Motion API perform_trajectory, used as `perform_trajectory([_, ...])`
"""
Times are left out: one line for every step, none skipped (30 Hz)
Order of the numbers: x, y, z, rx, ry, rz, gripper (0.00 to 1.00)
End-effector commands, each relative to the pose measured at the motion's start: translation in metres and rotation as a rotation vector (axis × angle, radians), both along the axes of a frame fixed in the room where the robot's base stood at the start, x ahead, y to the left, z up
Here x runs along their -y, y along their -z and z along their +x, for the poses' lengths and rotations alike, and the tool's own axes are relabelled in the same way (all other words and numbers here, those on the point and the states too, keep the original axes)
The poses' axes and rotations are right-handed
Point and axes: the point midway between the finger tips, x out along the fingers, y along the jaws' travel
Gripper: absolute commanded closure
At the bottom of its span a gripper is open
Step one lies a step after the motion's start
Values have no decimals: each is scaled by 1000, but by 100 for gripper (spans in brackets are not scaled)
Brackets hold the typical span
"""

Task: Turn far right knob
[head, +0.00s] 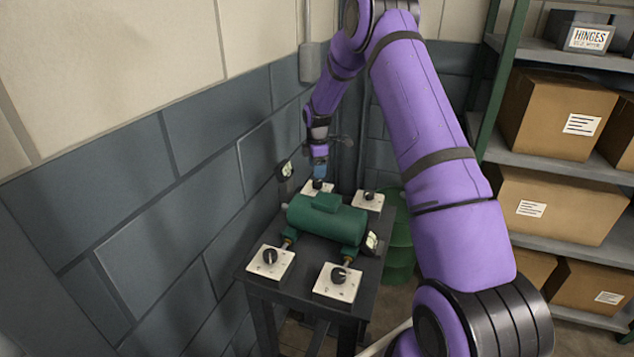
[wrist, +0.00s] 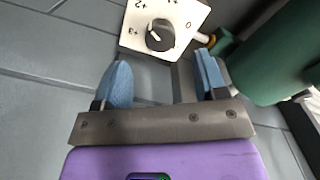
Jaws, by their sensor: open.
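The far right knob (head: 369,195) is black on a white plate at the back right corner of a dark table. The far left knob (head: 317,184) sits on its own plate, across from it at the back. My gripper (head: 320,168) is above the far left knob in the head view, left of the far right knob. In the wrist view my blue fingertips (wrist: 163,78) are apart with nothing between them. A black knob (wrist: 160,35) on a marked white plate lies just beyond them, apparently the far left one. The far right knob cannot be made out there.
A green motor-like casing (head: 325,218) lies mid-table between the plates. The near left knob (head: 269,256) and near right knob (head: 338,274) sit at the front. A block wall (head: 190,170) borders the left, and shelves with boxes (head: 555,115) stand right.

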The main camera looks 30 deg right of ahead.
Motion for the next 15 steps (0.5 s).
perform_trajectory([0, 11, -1, -4, 0, 0, 34])
perform_trajectory([0, 16, -1, -3, 0, 0, 34])
perform_trajectory([0, 22, -1, -3, 1, 0, 34])
perform_trajectory([0, 27, -1, -3, 1, 0, 34])
perform_trajectory([0, 32, -1, -4, 1, 0, 34])
perform_trajectory([0, 37, -1, -2, 1, 0, 34])
perform_trajectory([0, 41, -1, -2, 1, 1, 34])
perform_trajectory([0, 44, -1, -2, 1, 1, 34])
perform_trajectory([0, 48, -1, -2, 1, 1, 34])
perform_trajectory([0, 51, -1, -2, 1, 1, 34])
perform_trajectory([0, 53, 0, -2, 1, 1, 34])
perform_trajectory([0, 55, 0, -1, 1, 0, 34])
perform_trajectory([0, 56, 0, 0, 1, 0, 34])
perform_trajectory([0, 57, 0, 0, 1, 0, 34])
perform_trajectory([0, 58, 0, 0, 1, 0, 34])
